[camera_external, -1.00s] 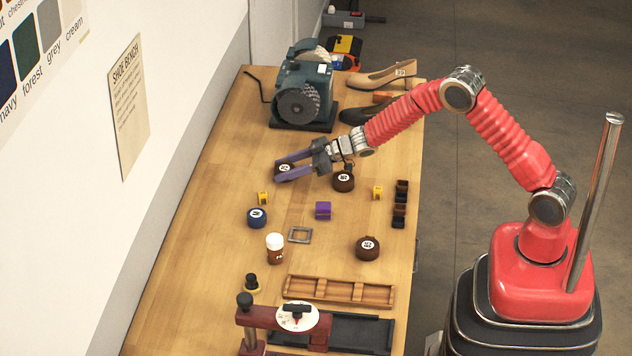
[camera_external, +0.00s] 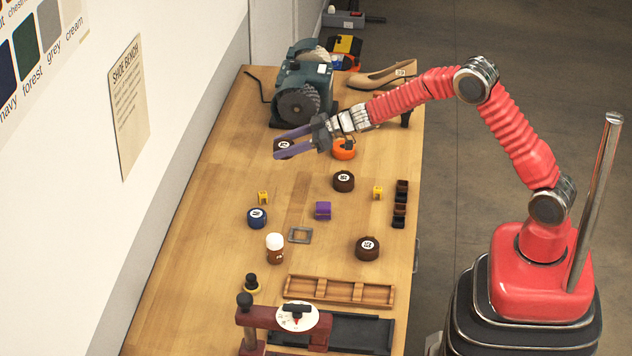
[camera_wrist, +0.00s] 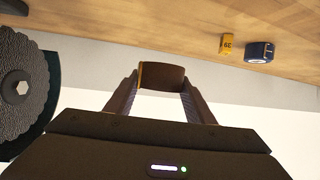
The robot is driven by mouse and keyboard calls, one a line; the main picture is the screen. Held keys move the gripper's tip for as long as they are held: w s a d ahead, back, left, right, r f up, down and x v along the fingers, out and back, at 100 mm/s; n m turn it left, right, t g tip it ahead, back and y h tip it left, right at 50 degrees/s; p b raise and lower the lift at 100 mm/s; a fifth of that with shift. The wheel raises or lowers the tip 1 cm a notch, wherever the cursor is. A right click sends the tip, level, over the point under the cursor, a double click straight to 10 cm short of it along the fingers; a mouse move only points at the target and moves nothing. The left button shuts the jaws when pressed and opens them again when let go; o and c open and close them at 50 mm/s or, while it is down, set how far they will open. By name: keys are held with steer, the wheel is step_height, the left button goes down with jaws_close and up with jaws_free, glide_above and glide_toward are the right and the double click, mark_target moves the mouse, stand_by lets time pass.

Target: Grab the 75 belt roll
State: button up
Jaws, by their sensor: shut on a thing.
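My gripper (camera_external: 282,149) is shut on a dark brown belt roll (camera_external: 286,143) and holds it above the far left part of the bench. In the wrist view, the roll (camera_wrist: 162,77) sits between the fingertips of my gripper (camera_wrist: 162,84). The roll has a white label on top, too small to read surely.
A green grinding machine (camera_external: 302,88) stands close behind my gripper. A tan shoe (camera_external: 383,76) is at the back right. The wall is at left.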

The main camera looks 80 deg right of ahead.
steer(key=shift+r, duration=0.8)
